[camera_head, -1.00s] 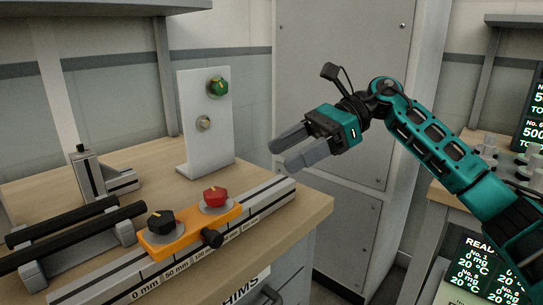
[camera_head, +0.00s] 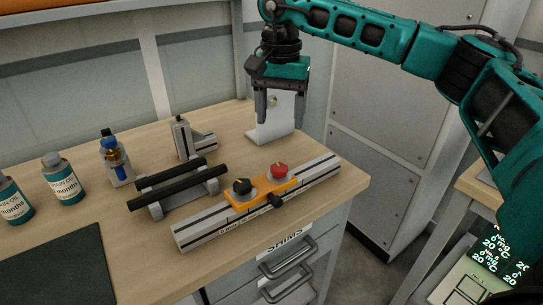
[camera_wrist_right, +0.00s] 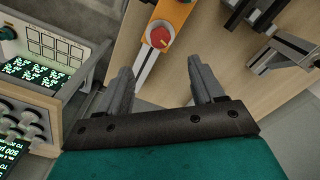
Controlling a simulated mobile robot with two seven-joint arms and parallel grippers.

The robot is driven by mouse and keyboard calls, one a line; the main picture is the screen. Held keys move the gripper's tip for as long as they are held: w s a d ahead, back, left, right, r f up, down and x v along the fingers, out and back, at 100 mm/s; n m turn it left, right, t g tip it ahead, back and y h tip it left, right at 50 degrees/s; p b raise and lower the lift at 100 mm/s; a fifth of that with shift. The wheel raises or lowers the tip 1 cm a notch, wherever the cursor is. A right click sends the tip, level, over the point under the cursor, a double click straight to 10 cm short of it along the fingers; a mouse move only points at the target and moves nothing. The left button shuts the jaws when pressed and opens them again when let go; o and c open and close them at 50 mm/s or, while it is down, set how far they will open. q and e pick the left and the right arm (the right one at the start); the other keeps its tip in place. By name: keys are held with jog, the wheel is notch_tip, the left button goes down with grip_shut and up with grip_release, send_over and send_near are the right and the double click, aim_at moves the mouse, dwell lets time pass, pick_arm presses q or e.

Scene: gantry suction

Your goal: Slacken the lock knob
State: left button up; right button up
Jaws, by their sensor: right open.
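An orange carriage (camera_head: 262,190) sits on a grey slotted rail (camera_head: 205,231) along the bench's front edge. It bears a black knob (camera_head: 242,187), a red knob (camera_head: 279,169) and a small black side knob (camera_head: 277,201) facing forward. Which one is the lock knob is not marked. My right gripper (camera_head: 281,119) is open and empty, pointing down, above and behind the carriage. In the right wrist view, the red knob (camera_wrist_right: 160,37) on the carriage (camera_wrist_right: 172,14) lies beyond my open fingers (camera_wrist_right: 158,72). My left gripper is not in view.
A white upright panel (camera_head: 271,133) stands behind my right gripper. Two black bars on a grey stand (camera_head: 180,192), a grey bracket (camera_head: 194,142), bottles (camera_head: 63,180) and a dark mat (camera_head: 62,268) are to the left. Drawer handles (camera_head: 290,262) project below the bench.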

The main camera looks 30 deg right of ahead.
aim_at(280, 167)
notch_tip(280, 167, down, 12)
jog(key=shift+r, duration=0.1)
dwell(0.4)
jog(key=c, duration=1.1)
jog(key=shift+o, duration=0.2)
jog(key=shift+n, duration=0.3)
jog(key=n, duration=0.3)
jog(key=shift+n+b, duration=0.3)
jog(key=shift+n, duration=1.2)
